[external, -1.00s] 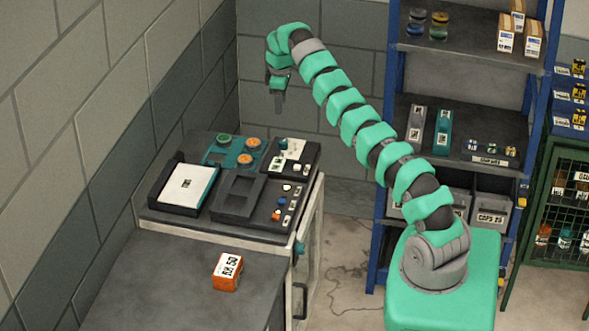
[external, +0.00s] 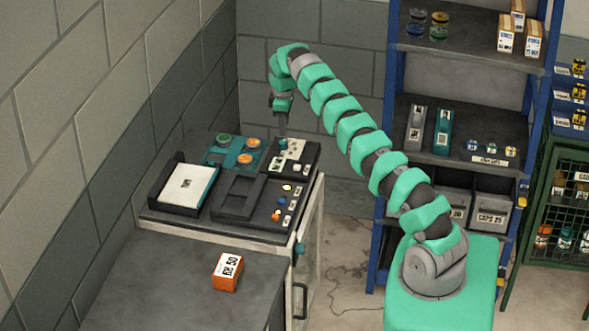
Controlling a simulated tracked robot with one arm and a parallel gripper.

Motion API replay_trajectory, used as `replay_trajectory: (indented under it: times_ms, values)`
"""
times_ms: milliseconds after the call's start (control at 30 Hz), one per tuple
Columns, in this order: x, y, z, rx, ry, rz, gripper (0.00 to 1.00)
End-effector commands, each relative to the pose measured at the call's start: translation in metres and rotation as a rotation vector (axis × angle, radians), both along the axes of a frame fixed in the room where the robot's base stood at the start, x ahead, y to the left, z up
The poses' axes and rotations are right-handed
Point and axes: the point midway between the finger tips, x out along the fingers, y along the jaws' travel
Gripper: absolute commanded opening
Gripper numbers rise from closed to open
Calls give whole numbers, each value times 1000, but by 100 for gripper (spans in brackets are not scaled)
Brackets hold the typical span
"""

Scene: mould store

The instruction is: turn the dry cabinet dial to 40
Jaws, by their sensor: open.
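The cabinet (external: 312,240) has a pale frame and a dark top. At the back right of its top is a black unit (external: 308,163) with a cream face plate (external: 293,152) and small dark marks. A small teal knob on that plate, under my fingers, looks like the dial; its setting is too small to read. My gripper (external: 283,130) points down just above or at this knob; I cannot tell whether it touches. It is open and holds nothing visible. Another teal knob (external: 300,249) is on the cabinet's front side.
A teal tray with green and orange round pieces (external: 245,159), a black tray with a white pad (external: 186,184), a black frame (external: 238,194) and a row of small coloured pieces (external: 284,200) crowd the cabinet top. An orange-white box (external: 227,272) stands on the front bench. Blue shelving (external: 380,150) is at right.

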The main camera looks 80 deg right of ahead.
Motion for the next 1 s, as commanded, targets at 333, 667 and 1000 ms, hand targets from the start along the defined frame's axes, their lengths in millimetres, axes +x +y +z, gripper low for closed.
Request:
replay_trajectory:
  times_ms: [333,667,1000]
  values:
    - [-1,1,-50,3,2,0,48]
    - [0,0,-65,-2,-1,0,48]
    - [0,0,-64,-2,-1,0,3]
